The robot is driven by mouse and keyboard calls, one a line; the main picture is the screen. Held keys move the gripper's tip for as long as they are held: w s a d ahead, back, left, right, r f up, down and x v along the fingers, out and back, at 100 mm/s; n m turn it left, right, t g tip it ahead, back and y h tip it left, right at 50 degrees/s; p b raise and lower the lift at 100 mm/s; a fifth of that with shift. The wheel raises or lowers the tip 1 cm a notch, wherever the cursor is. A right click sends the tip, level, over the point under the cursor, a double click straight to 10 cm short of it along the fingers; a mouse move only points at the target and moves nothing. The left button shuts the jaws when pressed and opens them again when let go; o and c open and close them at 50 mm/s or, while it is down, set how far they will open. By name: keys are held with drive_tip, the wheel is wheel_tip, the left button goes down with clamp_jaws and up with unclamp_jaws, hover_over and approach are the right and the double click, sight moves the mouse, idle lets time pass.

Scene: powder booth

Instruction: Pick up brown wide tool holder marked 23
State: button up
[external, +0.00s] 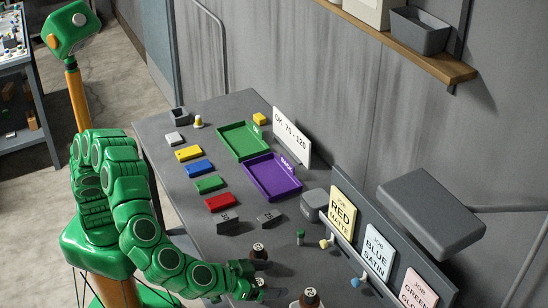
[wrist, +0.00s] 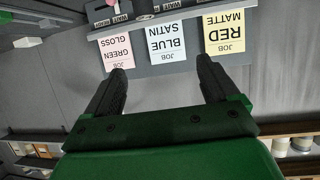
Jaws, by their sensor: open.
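Several brown round-topped holders with pale number labels stand at the near edge of the bench in the external view. One (external: 258,251) is just beyond my gripper, another (external: 310,297) is to its right at the bottom edge. A third brown piece shows partly beside my fingers. The numbers are too small to read surely, so I cannot tell which is marked 23. My gripper (external: 252,279) is low near these holders. In the wrist view my gripper (wrist: 161,75) is open and empty, facing the job cards, with no brown holder between its fingers.
The grey bench (external: 165,130) carries a green tray (external: 243,141), a purple tray (external: 272,178), coloured blocks and two grey marked blocks (external: 269,220). Job cards (external: 342,212) stand on a panel at the right. A grey slab-like box (external: 430,215) juts over the bench's right side.

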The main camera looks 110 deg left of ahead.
drive_tip(key=s+a+n+g+y, duration=0.1)
drive_tip(key=s+a+n+g, duration=0.1)
drive_tip(key=s+a, duration=0.45)
drive_tip(key=s+a+n+g+y, duration=0.1)
drive_tip(key=s+a, duration=0.3)
drive_tip(key=a, duration=0.6)
approach(254, 256)
drive_tip(key=w+a, duration=0.1)
drive_tip(key=w+a+f, duration=0.1)
drive_tip(key=w+a, duration=0.2)
drive_tip(key=shift+w+f, duration=0.1)
drive_tip(key=shift+f, duration=0.15)
drive_tip(key=shift+x, duration=1.3)
drive_tip(key=shift+w+a+f, duration=0.2)
drive_tip(key=shift+a+f, duration=0.4)
drive_tip(key=shift+a, duration=0.15)
drive_tip(key=shift+w+a+f, duration=0.2)
drive_tip(key=shift+a+f, duration=0.45)
drive_tip(key=shift+a, duration=0.05)
drive_tip(key=shift+x, duration=0.8)
drive_tip(key=c, duration=1.4)
drive_tip(key=shift+o, duration=0.2)
